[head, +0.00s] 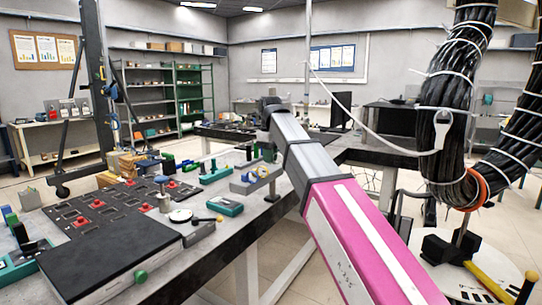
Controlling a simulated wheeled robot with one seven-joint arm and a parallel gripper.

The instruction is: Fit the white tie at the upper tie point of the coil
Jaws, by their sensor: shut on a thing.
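The coil (443,88) is a thick bundle of black cables hanging at the right, wrapped in several thin white bands. A white tie (372,132) has its broad eyed head in front of the left limb of the coil. Its thin tail sags to the left and then rises towards the middle of the picture. I cannot tell whether the tie is around the coil or only beside it. An orange ring (478,187) circles the coil's lower bend. My pink and grey arm crosses the middle; I cannot make out any gripper fingers or their contact with the tie.
A workbench (215,262) at the left holds a dark board (105,235) with red pieces, teal blocks and small tools. A yellow-handled tool (490,284) is at the lower right, by a round white base (440,262). Shelves (155,95) stand behind.

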